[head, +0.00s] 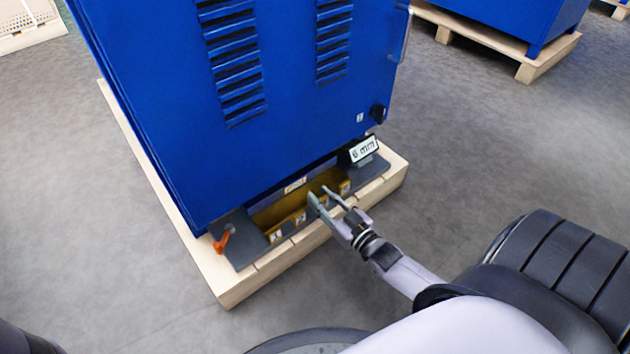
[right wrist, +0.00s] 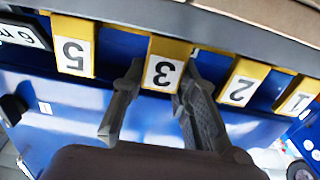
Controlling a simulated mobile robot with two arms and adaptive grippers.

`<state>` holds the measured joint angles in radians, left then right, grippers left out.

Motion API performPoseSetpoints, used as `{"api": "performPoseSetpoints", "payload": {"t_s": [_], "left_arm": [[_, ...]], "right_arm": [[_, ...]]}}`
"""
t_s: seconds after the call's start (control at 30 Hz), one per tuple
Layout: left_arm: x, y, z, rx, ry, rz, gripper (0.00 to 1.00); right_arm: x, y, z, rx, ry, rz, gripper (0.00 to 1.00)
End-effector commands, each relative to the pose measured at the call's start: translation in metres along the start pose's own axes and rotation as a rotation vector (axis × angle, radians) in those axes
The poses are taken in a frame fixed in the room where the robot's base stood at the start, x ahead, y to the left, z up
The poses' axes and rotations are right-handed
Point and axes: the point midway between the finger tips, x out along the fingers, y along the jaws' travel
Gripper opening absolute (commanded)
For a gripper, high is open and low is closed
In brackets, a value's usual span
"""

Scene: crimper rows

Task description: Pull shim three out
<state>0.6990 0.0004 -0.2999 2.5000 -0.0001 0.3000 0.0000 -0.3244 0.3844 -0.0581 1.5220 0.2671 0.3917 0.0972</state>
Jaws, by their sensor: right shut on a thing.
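Shim three (right wrist: 163,72) is a yellow tab with a white label reading 3, upside down in the right wrist view. It sits in a row under the blue cabinet, between shim five (right wrist: 74,50) and shim two (right wrist: 240,84). My right gripper (head: 320,197) is at the front of the row in the head view. In the right wrist view its fingers (right wrist: 162,76) stand on either side of shim three and are shut on it. In the head view the fingers largely hide shim three. My left gripper is not in view.
Shim one (right wrist: 299,98) is beyond shim two. A large blue cabinet (head: 250,90) stands over the row on a wooden pallet (head: 235,290). An orange handle (head: 223,240) is at the row's left end, a 6 mm sign (head: 364,149) at its right. The floor in front is clear.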

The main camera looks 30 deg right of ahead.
Motion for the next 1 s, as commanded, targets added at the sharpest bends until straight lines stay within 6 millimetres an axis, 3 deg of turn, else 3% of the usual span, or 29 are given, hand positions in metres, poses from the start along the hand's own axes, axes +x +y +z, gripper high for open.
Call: {"api": "performPoseSetpoints", "payload": {"t_s": [0.3,0.33,0.63,1.0], "left_arm": [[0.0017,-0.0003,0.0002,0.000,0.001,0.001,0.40],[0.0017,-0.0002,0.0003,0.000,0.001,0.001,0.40],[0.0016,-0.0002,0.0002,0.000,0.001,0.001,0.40],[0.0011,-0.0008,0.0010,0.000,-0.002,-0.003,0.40]], "right_arm": [[-0.0057,-0.0009,0.0017,0.001,-0.001,-0.001,0.00],[-0.0058,-0.0009,0.0017,0.001,-0.001,-0.001,0.28],[-0.0043,-0.0004,0.0006,0.001,0.001,-0.001,0.48],[-0.0087,-0.0002,0.0006,0.000,0.000,0.000,0.48]]}}
